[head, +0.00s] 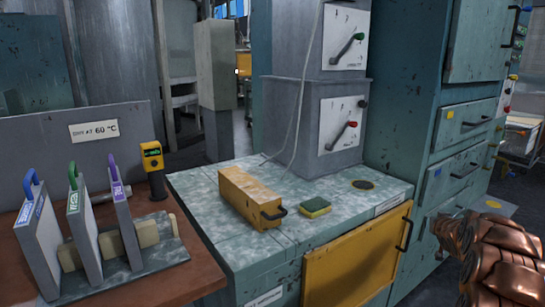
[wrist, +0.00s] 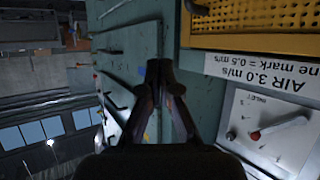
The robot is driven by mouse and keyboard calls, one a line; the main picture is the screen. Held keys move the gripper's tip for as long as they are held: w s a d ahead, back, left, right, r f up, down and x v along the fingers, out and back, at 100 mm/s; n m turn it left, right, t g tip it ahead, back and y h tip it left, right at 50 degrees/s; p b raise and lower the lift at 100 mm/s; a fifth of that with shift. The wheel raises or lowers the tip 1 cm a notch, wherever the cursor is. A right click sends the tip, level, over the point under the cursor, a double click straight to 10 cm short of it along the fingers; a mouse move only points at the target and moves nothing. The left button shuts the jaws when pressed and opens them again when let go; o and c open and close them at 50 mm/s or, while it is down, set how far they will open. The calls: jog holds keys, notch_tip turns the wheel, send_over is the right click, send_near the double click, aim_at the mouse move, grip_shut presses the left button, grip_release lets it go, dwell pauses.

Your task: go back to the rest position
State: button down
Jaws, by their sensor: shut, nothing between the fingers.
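My gripper (wrist: 160,72) shows in the wrist view, its dark fingers drawn together at the tips with nothing between them. Behind it in that view is a teal cabinet front (wrist: 125,45). In the head view a copper-coloured part of my arm is at the lower right, in front of the teal drawers (head: 462,165). The fingertips cannot be made out there.
A speckled bench top (head: 215,195) holds a yellow box with a handle (head: 248,197) and a green-yellow sponge (head: 315,207). A yellow door (head: 350,262) is below. Handled panels (head: 85,240) stand on a brown table at left. Lever dials (head: 342,125) are behind the bench.

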jog(key=s+a+r+g+y, duration=0.25)
jog(key=s+a+g, duration=0.45)
jog(key=s+a, duration=1.65)
jog(key=s+a+n+g+y, duration=0.1)
jog(key=s+a+g, duration=0.35)
jog(key=s, duration=0.75)
jog(key=s+a+n+g+y, duration=0.1)
jog(key=s+a+n, duration=0.1)
jog(key=s+a, duration=0.75)
jog(key=s+a+n+g+y, duration=0.1)
jog(key=s+a+g, duration=0.2)
jog(key=s, duration=1.1)
notch_tip(320, 180, up, 15)
jog(key=t+p, duration=0.1)
jog(key=p, duration=1.3)
jog(key=shift+a, duration=0.2)
jog(key=shift+h, duration=0.25)
